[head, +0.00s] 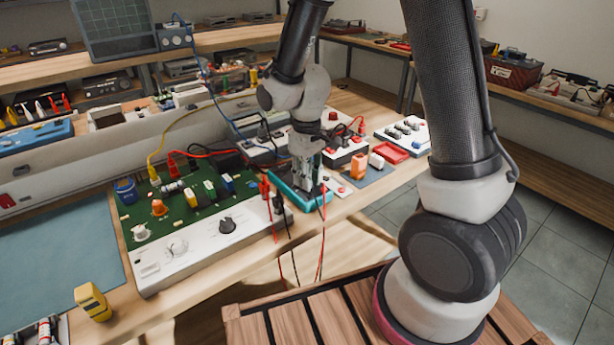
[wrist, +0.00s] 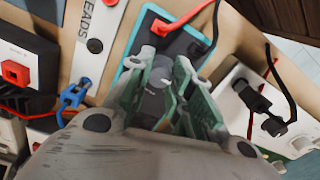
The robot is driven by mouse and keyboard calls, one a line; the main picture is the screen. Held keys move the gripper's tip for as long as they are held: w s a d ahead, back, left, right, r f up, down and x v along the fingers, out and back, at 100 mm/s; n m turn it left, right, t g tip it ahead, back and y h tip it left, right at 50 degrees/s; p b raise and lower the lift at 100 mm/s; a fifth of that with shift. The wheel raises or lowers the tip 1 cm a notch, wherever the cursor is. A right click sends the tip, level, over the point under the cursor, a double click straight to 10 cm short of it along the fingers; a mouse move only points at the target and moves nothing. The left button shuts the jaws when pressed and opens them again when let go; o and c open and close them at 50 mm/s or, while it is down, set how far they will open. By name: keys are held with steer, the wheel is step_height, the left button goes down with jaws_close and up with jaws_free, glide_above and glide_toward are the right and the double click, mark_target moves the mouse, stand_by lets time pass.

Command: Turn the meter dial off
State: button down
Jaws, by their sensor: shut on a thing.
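The meter (head: 284,195) has a teal case and lies on the bench near its front edge. It also shows in the wrist view (wrist: 196,44), with red and black leads at its end. My gripper (head: 304,180) points down over the meter and hides most of its face. In the wrist view my gripper (wrist: 158,76) has its green-lined fingers on both sides of the grey round dial (wrist: 160,68) and is shut on it. The dial's pointer mark and the scale are hidden, so its setting cannot be read.
A green circuit board with a white knob panel (head: 190,240) stands left of the meter. Red and black leads (head: 322,235) hang over the bench's front edge. A red tray (head: 391,153) and a white knob box (head: 408,134) lie to the right. A yellow block (head: 92,302) stands at front left.

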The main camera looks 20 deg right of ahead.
steer(key=c, duration=1.2)
jaws_free()
steer(key=shift+c, duration=0.2)
step_height(320, 180, up, 12)
steer(key=s+d+r+m+t, duration=0.2)
steer(key=s+d+r+m, duration=0.1)
steer(key=s+d+r, duration=0.2)
steer(key=s+d+r+m+t, duration=0.2)
steer(key=s+d+r, duration=0.4)
steer(key=s, duration=0.8)
steer(key=d+m, duration=0.1)
steer(key=d, duration=0.2)
steer(key=shift+d, duration=0.4)
